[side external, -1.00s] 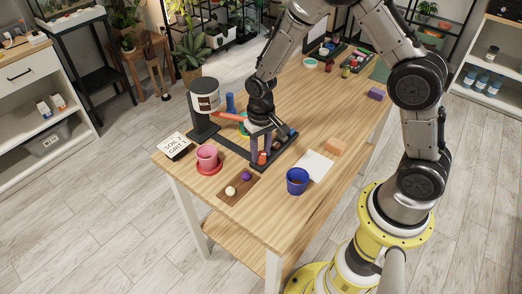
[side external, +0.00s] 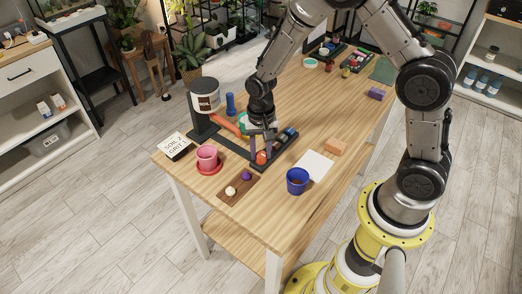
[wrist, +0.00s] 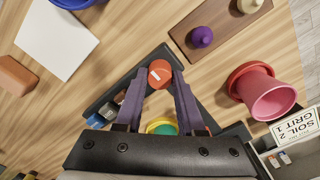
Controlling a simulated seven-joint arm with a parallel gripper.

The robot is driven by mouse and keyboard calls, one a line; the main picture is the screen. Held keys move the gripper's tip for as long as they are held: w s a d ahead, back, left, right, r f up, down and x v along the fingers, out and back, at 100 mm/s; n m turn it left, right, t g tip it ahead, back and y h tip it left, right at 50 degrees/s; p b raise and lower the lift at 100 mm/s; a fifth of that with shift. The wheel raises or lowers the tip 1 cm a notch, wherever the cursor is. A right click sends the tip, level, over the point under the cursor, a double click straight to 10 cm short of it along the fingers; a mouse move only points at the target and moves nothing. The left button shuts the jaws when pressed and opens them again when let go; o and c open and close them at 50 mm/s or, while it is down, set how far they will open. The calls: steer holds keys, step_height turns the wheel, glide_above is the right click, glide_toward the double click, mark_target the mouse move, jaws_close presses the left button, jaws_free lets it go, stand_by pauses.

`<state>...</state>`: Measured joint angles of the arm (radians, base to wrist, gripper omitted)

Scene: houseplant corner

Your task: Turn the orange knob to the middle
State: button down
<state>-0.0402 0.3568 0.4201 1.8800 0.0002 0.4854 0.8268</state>
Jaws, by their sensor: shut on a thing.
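The orange knob (wrist: 160,73), with a small white mark on its top, is near the front corner of a dark frame (wrist: 118,80). In the side external view the knob (side external: 261,157) shows just under my gripper (side external: 262,147). In the wrist view the two purple fingers of my gripper (wrist: 161,80) are closed in on both sides of the knob, their tips at its edges. An orange bar (side external: 226,124) runs from under the white and black canister (side external: 205,96) towards a green round thing (side external: 244,118), partly hidden by my arm.
Several small containers (side external: 285,137) fill the frame's right leg. A pink pot (side external: 207,155) stands to the left, near a soil and grit sign (side external: 174,146).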

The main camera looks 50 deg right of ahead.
mark_target(261, 154)
steer(key=shift+r, duration=0.1)
steer(key=c, duration=0.5)
jaws_free()
step_height(261, 154, up, 14)
steer(key=shift+f, duration=0.1)
